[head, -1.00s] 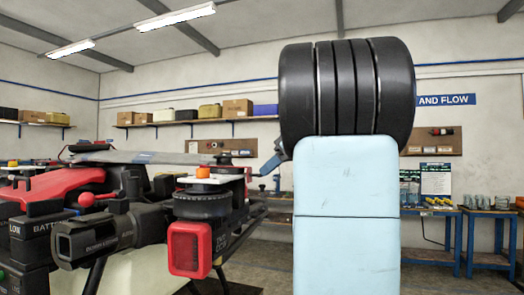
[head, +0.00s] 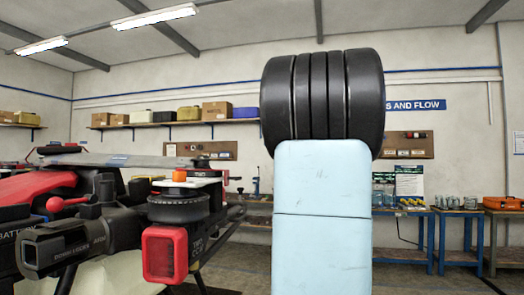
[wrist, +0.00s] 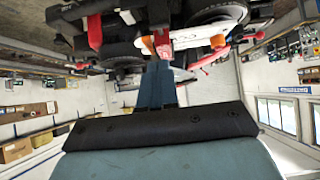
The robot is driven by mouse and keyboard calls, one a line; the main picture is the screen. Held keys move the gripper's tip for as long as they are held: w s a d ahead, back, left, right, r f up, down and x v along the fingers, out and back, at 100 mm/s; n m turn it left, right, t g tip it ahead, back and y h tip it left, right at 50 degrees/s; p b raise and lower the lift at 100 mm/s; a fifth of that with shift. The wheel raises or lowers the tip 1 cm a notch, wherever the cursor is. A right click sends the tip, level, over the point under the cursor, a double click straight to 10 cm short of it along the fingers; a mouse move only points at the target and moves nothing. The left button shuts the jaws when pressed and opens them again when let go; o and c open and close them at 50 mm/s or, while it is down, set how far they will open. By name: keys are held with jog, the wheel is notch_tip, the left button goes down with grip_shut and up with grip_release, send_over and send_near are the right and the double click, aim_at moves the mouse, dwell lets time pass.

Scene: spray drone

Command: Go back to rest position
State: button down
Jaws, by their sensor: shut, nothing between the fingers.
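My gripper (wrist: 157,68) shows in the wrist view as blue fingers shut together with nothing between them. It points toward the spray drone (wrist: 200,25), which fills the top of that view; whether they are apart or touching I cannot tell. In the head view the drone's black camera (head: 60,245), red lamp (head: 164,254) and orange-capped motor (head: 180,205) stand at the left. My light-blue arm link and black ringed joint stand upright right of centre and hide my gripper in that view.
A shelf with boxes (head: 215,111) runs along the back wall. Blue-framed workbenches (head: 455,212) with jars and an orange case (head: 502,203) stand at the right. The floor (head: 410,285) right of my arm looks clear.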

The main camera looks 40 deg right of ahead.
jog(key=s+a+f+m+g+h, duration=0.1)
jog(key=s+a+f+m, duration=0.1)
jog(key=a+f, duration=0.55)
jog(key=s+a+f+m+g+h, duration=0.1)
jog(key=s+a+f+m+h, duration=0.15)
jog(key=a+f, duration=0.5)
jog(key=s+a+f+m+h, duration=0.1)
jog(key=s+a+f, duration=0.4)
jog(key=f, duration=0.3)
jog(key=s+a+f+m+h, duration=0.1)
jog(key=s+a+f+m, duration=0.1)
jog(key=s+a+f, duration=0.4)
notch_tip(320, 180, down, 3)
jog(key=shift+a+f+h, duration=0.1)
jog(key=shift+a+h, duration=0.05)
jog(key=shift+h, duration=0.2)
jog(key=shift+s, duration=0.1)
